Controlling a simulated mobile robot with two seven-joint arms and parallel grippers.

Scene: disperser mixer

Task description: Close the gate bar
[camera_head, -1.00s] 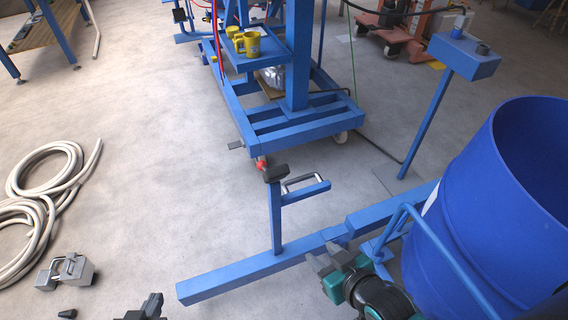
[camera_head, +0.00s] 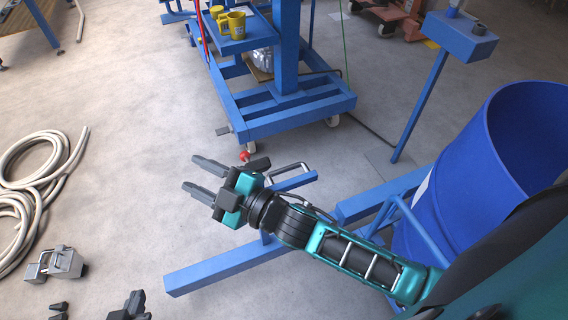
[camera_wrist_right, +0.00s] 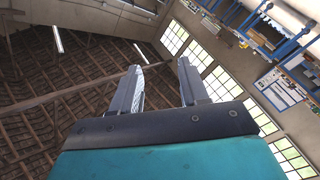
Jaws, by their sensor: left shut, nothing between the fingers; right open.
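The blue gate bar (camera_head: 225,270) lies low along the floor, running from the lower left up toward the drum. Its upright post carries a metal handle loop (camera_head: 290,172) on a short blue arm and a black knob (camera_head: 258,163). My right forearm covers most of the post and the bar's middle joint. My right gripper (camera_head: 190,172) is open and empty, its fingers pointing left, apparently above and left of the knob. In the right wrist view its fingers (camera_wrist_right: 160,75) are apart against the roof and windows. My left gripper (camera_head: 132,306) is shut and empty at the bottom edge, mostly cut off.
A blue drum (camera_head: 480,190) stands at the right, partly hidden by my arm. A blue wheeled frame (camera_head: 290,115) with yellow mugs stands behind the post. A control post (camera_head: 420,105) is at the upper right. A hose (camera_head: 35,190) and metal blocks lie left; floor between is clear.

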